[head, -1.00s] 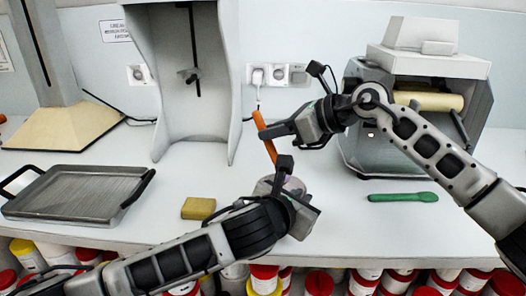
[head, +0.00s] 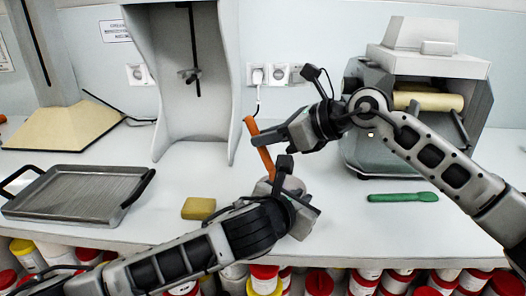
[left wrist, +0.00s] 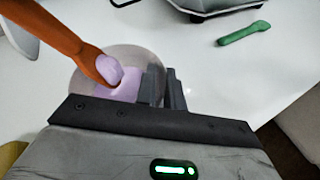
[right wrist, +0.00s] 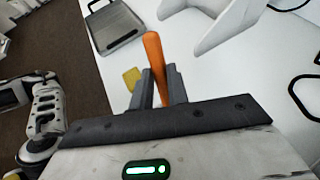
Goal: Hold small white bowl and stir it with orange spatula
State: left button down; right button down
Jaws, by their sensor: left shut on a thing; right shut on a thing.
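The small white bowl (head: 263,188) is at the counter's front, mostly hidden behind my left gripper (head: 279,190) in the head view. In the left wrist view the bowl (left wrist: 92,54) looks translucent and holds lilac cream (left wrist: 118,88). My left gripper (left wrist: 162,88) is shut on the bowl's side. My right gripper (head: 262,140) is shut on the handle of the orange spatula (head: 265,160), which leans with its top to the left. The spatula's lower end, coated in lilac cream, is inside the bowl. The handle (right wrist: 153,50) stands between the right fingers in the right wrist view.
A yellow sponge (head: 198,208) lies left of the bowl, and a grey tray (head: 75,192) lies farther left. A green spatula (head: 402,197) lies on the right, before a grey roller machine (head: 370,150). Lidded jars (head: 318,284) stand below the counter.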

aim_at(257, 131)
pick_arm(q)
jog(key=shift+f, duration=0.2)
pick_arm(e)
jog(key=shift+s+a, duration=0.3)
jog(key=shift+s, duration=0.5)
jog(key=shift+w, duration=0.1)
dwell(0.6)
jog(key=shift+w+d, duration=0.2)
jog(key=shift+w, duration=0.2)
jog(key=shift+w, duration=0.2)
dwell(0.6)
jog(key=shift+w+a, duration=0.2)
jog(key=shift+a, duration=0.15)
jog(key=shift+w+a, duration=0.3)
jog(key=shift+a, duration=0.45)
jog(key=shift+w+a, duration=0.3)
jog(key=shift+a, duration=0.4)
jog(key=shift+s+d, duration=0.1)
jog(key=shift+d, duration=0.1)
